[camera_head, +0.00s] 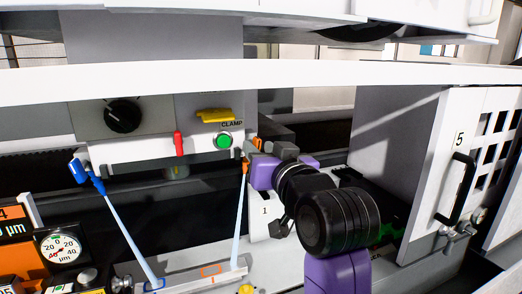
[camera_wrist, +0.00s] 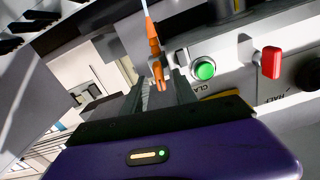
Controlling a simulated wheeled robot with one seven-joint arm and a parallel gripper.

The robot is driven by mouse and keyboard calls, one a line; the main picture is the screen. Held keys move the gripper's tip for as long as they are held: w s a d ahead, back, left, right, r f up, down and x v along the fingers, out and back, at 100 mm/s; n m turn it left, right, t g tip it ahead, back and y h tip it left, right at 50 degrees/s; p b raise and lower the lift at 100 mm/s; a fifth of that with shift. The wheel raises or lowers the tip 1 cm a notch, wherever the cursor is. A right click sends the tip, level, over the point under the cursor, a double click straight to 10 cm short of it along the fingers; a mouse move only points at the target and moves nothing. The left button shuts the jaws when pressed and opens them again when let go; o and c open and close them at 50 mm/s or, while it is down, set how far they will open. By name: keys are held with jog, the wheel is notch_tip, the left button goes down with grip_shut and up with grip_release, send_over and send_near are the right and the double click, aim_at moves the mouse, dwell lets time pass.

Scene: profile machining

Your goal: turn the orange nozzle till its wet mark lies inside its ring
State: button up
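The orange nozzle (camera_head: 246,166) hangs under the machine head, right of the green clamp button. Its pale jet (camera_head: 239,215) runs down to the light bar (camera_head: 190,286). The jet meets the bar to the right of the orange ring (camera_head: 210,270), outside it; the wet mark itself is too small to make out. My gripper (camera_wrist: 159,74) is open, with the orange nozzle (camera_wrist: 154,52) between its two fingers in the wrist view. Gaps show on both sides of the nozzle, so I see no grip. In the head view my wrist partly hides the fingers.
A blue nozzle (camera_head: 88,176) at left sends its jet to a blue ring (camera_head: 152,284). The green button (camera_head: 223,140), red lever (camera_head: 179,143) and yellow handle (camera_head: 215,115) are close by. A white door (camera_head: 455,180) stands at right. A dial gauge (camera_head: 62,248) is at lower left.

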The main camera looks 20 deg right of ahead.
jog(key=s+b, duration=0.1)
jog(key=s, duration=0.6)
jog(key=shift+s+b, duration=0.3)
jog(key=shift+s, duration=0.1)
notch_tip(320, 180, up, 5)
jog(key=t, duration=0.2)
jog(key=s+f+n+y, duration=0.1)
jog(key=s+f, duration=1.1)
jog(key=f, duration=0.3)
jog(key=s+f+n, duration=0.2)
jog(key=s+f, duration=1)
jog(key=f, duration=0.3)
jog(key=s+f+g, duration=0.2)
jog(key=s+f, duration=0.2)
jog(key=s, duration=0.3)
jog(key=s+f+m+g+h, duration=0.1)
jog(key=s+f+g, duration=0.2)
jog(key=s+f, duration=0.2)
jog(key=s, duration=0.3)
jog(key=shift+d+f, duration=0.25)
jog(key=shift+d, duration=0.1)
